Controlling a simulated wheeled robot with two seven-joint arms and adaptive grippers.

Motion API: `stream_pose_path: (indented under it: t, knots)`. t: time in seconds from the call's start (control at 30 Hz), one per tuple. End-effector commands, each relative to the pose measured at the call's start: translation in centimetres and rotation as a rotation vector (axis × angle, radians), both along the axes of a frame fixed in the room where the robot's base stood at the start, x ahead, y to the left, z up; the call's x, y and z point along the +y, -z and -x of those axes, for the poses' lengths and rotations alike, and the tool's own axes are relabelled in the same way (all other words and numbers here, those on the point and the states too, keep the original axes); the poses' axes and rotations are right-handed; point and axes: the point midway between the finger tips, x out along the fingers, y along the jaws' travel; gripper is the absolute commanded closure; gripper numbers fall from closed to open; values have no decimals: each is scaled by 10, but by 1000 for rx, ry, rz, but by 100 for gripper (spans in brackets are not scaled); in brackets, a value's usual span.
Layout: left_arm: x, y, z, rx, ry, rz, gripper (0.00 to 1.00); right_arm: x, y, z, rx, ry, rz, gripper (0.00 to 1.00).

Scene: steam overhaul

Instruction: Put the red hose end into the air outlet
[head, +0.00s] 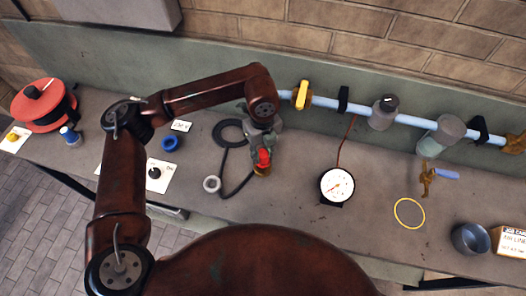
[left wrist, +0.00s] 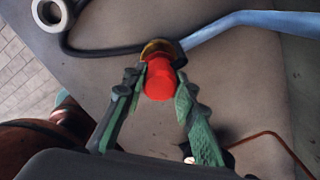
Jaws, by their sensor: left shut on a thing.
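My left gripper (left wrist: 158,92) points down over the bench, shut on the red hose end (left wrist: 160,80). The hose end also shows in the head view (head: 263,157), below the left gripper (head: 262,148). A brass piece (left wrist: 160,48) shows just beyond the red end. I cannot tell whether it belongs to the hose or is the air outlet, nor whether the two are joined. A black hose (left wrist: 105,50) and a light-blue pipe (left wrist: 245,20) run up close to it. My right gripper is not in view.
The blue pipe (head: 325,102) runs along the back with a yellow-handled valve (head: 302,95). A gauge (head: 337,185), a yellow ring (head: 409,213) and a dark cup (head: 470,238) stand to the right. A grey ring (head: 211,184) and red reel (head: 42,105) lie left.

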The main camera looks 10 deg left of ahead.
Motion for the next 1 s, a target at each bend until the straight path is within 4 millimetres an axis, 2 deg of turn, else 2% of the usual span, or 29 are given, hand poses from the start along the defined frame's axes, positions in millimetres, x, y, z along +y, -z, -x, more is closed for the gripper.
stream_pose_path:
  t: [1.0]
  knots:
    - [0,25,0,0,0,0,100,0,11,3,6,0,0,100]
